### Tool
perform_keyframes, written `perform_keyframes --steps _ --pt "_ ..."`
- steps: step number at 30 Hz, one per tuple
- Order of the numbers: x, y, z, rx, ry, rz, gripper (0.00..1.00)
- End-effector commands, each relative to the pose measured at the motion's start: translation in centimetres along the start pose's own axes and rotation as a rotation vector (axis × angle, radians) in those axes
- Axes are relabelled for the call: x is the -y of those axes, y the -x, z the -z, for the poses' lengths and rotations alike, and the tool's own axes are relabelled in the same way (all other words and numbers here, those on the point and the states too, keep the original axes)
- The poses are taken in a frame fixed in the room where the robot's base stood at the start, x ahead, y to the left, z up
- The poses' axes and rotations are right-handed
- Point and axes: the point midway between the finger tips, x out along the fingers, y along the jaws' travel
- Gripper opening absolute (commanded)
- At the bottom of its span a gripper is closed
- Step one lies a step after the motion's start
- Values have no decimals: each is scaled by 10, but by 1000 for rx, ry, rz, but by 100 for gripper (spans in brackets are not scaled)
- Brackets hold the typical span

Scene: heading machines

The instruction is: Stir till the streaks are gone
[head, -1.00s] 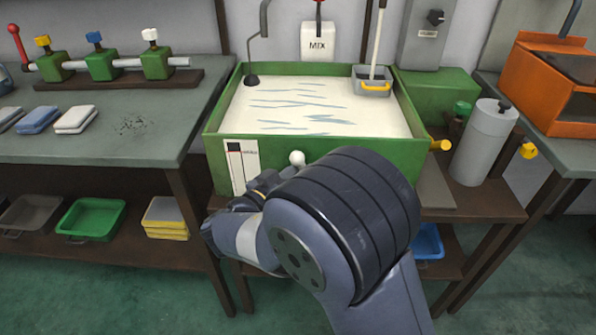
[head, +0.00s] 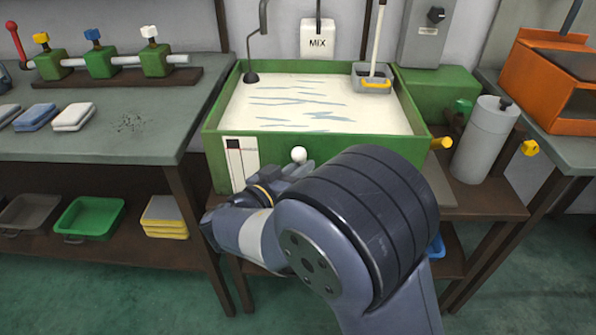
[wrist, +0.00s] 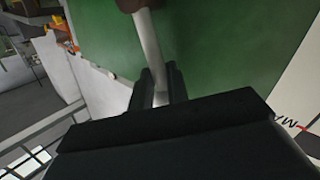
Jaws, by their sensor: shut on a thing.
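The green vat (head: 320,147) holds creamy white liquid (head: 345,118) with several grey-blue streaks (head: 290,101) across its surface. A dark bent stirrer (head: 251,78) reaches into its back left. My gripper (head: 288,173) is at the vat's front, just below a white ball knob (head: 299,155). In the wrist view my gripper (wrist: 160,90) is shut on a metal rod (wrist: 149,42) that runs from a dark brown part (wrist: 138,4) against the green wall. My wrist hides part of the rod. The MIX box (head: 318,39) is on the wall behind, with a dark stem above it.
A grey caddy (head: 371,78) with an upright pale handle sits at the vat's back right. A grey cylinder (head: 487,140) stands to the right. The left bench (head: 95,120) carries valves and folded cloths. A white gauge (head: 241,164) is on the vat's front left.

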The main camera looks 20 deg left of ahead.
Motion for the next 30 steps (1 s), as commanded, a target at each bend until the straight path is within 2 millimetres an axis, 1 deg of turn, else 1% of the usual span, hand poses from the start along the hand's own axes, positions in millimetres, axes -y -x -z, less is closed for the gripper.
perform_keyframes --steps 1,8,21,30 --pt "-1 -1 -3 11 -21 4 0" --pt "-10 -8 -4 91 -141 35 0" --pt "-36 -26 -6 284 -422 109 0" --pt "-47 -34 -8 382 -557 146 0"
